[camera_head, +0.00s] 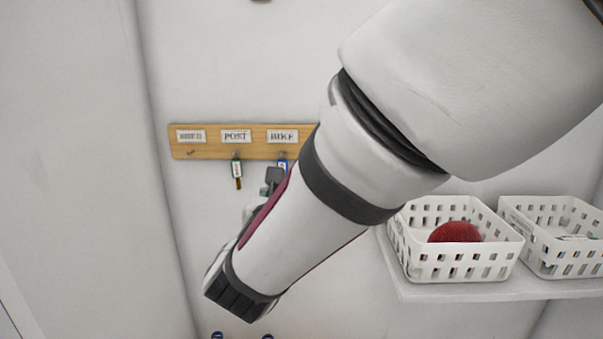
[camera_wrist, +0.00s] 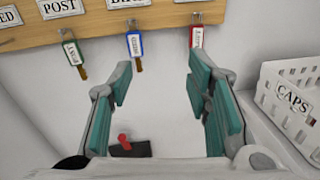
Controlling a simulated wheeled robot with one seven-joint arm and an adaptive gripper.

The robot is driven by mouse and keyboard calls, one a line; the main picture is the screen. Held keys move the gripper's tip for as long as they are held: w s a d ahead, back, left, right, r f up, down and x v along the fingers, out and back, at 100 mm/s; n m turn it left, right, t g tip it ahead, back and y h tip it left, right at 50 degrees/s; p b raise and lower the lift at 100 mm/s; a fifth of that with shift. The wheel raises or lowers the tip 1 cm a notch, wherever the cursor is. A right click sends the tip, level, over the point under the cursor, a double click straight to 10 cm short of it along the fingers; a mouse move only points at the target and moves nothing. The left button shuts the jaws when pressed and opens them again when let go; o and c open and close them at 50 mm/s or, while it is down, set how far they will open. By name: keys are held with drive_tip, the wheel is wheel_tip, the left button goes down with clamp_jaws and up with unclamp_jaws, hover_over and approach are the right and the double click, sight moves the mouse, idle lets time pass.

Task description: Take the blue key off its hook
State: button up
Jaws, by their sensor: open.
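In the head view the blue key (camera_head: 283,164) is mostly hidden by my arm. My gripper (camera_wrist: 160,76) is open and empty, below the board. The blue key is just above the left fingertip, apart from the right one; whether the left finger touches it I cannot tell. In the head view my gripper (camera_head: 272,181) shows only in part, in front of the wall.
A green-tagged key (camera_wrist: 72,52) hangs left of the blue one, and a red-tagged key (camera_wrist: 196,37) hangs right, near the right fingertip. A white basket labelled CAPS (camera_wrist: 268,88) stands at right. In the head view a shelf (camera_head: 450,288) holds two baskets, one with a red item (camera_head: 455,232).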

drive_tip(key=w+a+f+n+y+p, duration=0.1)
drive_tip(key=w+a+n+y+p, duration=0.1)
drive_tip(key=w, duration=1.2)
drive_tip(key=shift+t, duration=0.3)
drive_tip(key=shift+a, duration=0.1)
clamp_jaws()
